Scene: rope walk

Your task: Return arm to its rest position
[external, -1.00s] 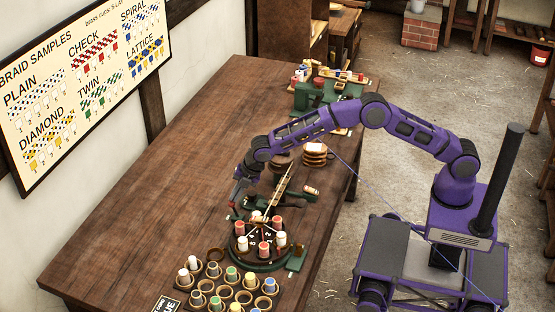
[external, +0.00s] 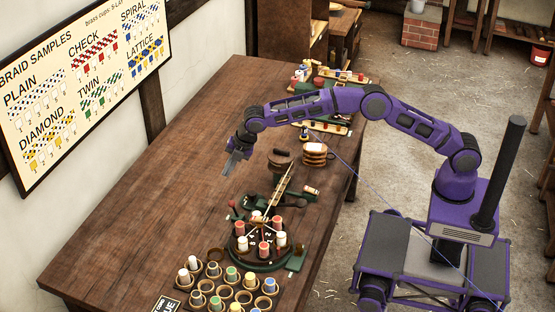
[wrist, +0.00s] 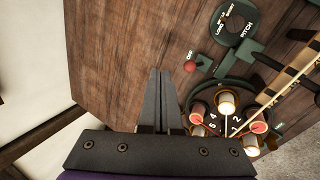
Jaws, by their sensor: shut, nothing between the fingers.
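My purple arm reaches over the workbench from the right in the external view. My gripper (external: 232,163) hangs above the wooden bench top, left of and above the braiding machine. It is shut and empty. In the wrist view its two dark fingers (wrist: 160,75) lie together over bare wood. The green braiding machine (external: 265,265) carries several red and white bobbins on its round dark plate. Its red-knobbed lever (external: 231,204) stands below and apart from the gripper. In the wrist view the red knob (wrist: 190,66), beside an "OFF" label, is right of the fingers.
A rack of cups with coloured bobbins (external: 221,279) stands at the bench's near end. A coil of rope (external: 314,153) and a dark round weight (external: 281,157) sit behind the machine. The bench's left part (external: 150,195) is clear. A braid sample board (external: 85,75) hangs on the wall.

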